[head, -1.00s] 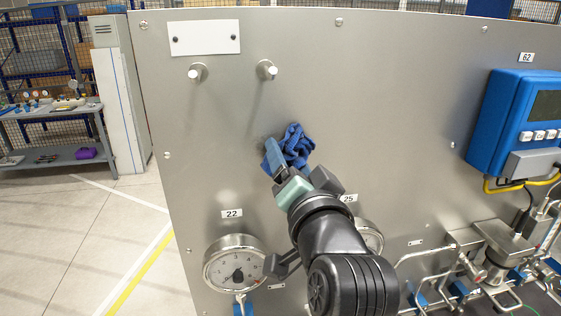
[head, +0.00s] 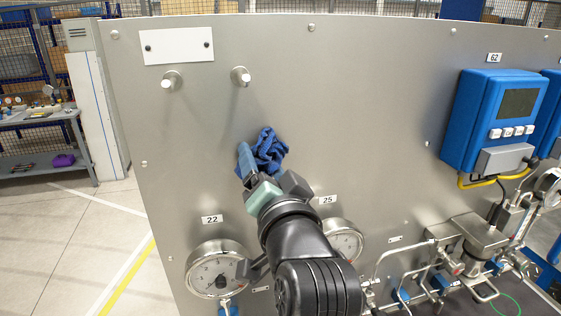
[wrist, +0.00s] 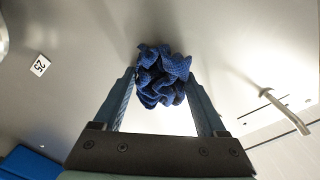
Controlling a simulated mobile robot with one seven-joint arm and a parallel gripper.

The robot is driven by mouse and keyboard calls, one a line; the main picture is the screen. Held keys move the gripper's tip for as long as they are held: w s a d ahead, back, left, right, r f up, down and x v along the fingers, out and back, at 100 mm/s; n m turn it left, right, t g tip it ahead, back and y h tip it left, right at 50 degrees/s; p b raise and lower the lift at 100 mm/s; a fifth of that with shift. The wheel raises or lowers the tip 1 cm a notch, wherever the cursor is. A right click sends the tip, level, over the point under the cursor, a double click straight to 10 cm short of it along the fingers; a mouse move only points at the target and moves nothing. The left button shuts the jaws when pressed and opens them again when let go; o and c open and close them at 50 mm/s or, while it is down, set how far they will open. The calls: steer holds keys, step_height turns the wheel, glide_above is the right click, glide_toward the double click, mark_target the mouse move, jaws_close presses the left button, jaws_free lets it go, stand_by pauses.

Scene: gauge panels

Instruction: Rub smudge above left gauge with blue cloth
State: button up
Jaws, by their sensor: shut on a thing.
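The crumpled blue cloth (head: 266,152) is between the fingertips of my gripper (head: 258,172), in front of the steel panel (head: 340,110). In the wrist view the fingers (wrist: 162,85) are shut on the cloth (wrist: 163,76), one on each side. The cloth is close to the panel; I cannot tell if it touches. The left gauge (head: 216,272), under the label 22 (head: 212,219), is at the lower left of the panel, below and left of my gripper. No smudge can be made out; the cloth and gripper hide part of the panel.
A second gauge (head: 344,240), under label 25 (head: 327,200), is partly behind my arm. A blue meter box (head: 503,120) and pipes (head: 440,265) are at the right. The panel's middle is clear.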

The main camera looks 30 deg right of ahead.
mark_target(231, 161)
steer(key=shift+w+a+f, duration=0.1)
steer(key=shift+w+a, duration=0.1)
steer(key=shift+a, duration=0.6)
steer(key=shift+w+a+r, duration=0.1)
steer(key=shift+w+a, duration=0.15)
steer(key=shift+a, duration=0.5)
steer(key=shift+w+a+f, duration=0.1)
steer(key=shift+w+a, duration=0.1)
steer(key=shift+a, duration=0.6)
steer(key=shift+d, duration=0.1)
steer(key=shift+s, duration=0.6)
steer(key=shift+v, duration=2.4)
steer(key=shift+v, duration=1.5)
